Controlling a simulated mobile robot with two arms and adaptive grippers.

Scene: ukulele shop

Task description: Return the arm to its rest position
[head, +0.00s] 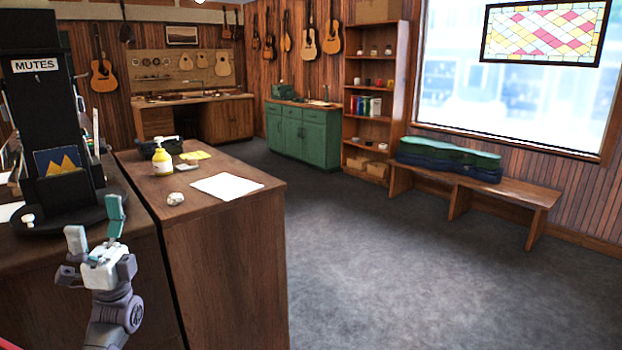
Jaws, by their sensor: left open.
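My left gripper (95,225) shows at the lower left of the head view. Its two fingers point up and stand apart, with nothing between them. It is in front of the counter, close to the round black base of the dark display stand (45,110) labelled "MUTES". I cannot tell whether a finger touches the base. My left arm comes up from the bottom edge below it. My right gripper is not in view.
The wooden counter (225,240) holds a yellow bottle (162,160), white paper (227,186), a yellow note (195,155) and a small pale lump (175,198). Open grey floor (400,270) lies to the right, before a bench (490,188) with ukulele cases.

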